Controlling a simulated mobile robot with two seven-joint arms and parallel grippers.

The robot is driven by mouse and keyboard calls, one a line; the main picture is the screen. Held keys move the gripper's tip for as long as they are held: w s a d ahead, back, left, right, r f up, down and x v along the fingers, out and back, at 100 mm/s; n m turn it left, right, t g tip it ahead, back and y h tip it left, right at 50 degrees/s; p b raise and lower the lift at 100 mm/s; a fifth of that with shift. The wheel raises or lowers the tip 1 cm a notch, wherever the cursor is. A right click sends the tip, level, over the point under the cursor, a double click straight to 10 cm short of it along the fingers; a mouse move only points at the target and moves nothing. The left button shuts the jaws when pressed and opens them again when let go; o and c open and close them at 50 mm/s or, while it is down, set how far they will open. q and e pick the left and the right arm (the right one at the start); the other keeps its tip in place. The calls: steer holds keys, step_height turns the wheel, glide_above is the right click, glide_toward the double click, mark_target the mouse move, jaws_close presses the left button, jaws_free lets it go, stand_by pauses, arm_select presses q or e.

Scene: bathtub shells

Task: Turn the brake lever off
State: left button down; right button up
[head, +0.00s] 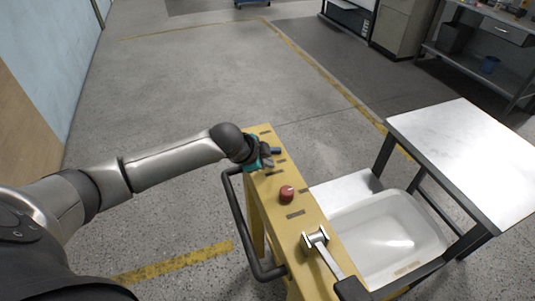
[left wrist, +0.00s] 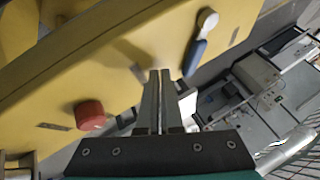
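A small lever with a blue handle (left wrist: 196,56) and a pale round pivot (left wrist: 208,19) is on the yellow panel in the left wrist view. Its blue handle also shows at the far end of the panel in the head view (head: 276,151). A larger metal lever (head: 329,258) is at the near end. No label shows which one is the brake lever. My left gripper (head: 266,158) is at the far end of the panel. In the left wrist view its fingers (left wrist: 159,72) are together, with nothing seen between them, beside the blue handle and apart from it.
The yellow panel (head: 270,187) carries a red knob (head: 286,194) between the two levers. A black handrail (head: 237,224) runs along its left side. A white bin (head: 425,237) and a metal-topped table (head: 465,150) stand to the right. The floor behind is clear.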

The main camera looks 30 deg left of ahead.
mark_target(272, 148)
arm_select(q)
steer(key=shift+w+a, duration=0.4)
steer(key=shift+w, duration=0.3)
steer(key=shift+w+a, duration=0.4)
steer(key=shift+w, duration=0.3)
steer(key=n+p, duration=0.1)
steer(key=w+n+y+p, duration=0.1)
steer(key=shift+w+d+r+p, duration=0.1)
steer(key=shift+d+r+p, duration=0.05)
steer(key=shift+r+p, duration=0.2)
steer(key=shift+w+f+n+y+p, duration=0.1)
steer(key=shift+w+n+y+p, duration=0.3)
steer(key=shift+n+y+p, duration=0.35)
steer(key=shift+w+a+f+n+y, duration=0.15)
steer(key=shift+w+a+n+y, duration=0.15)
steer(key=shift+n, duration=0.35)
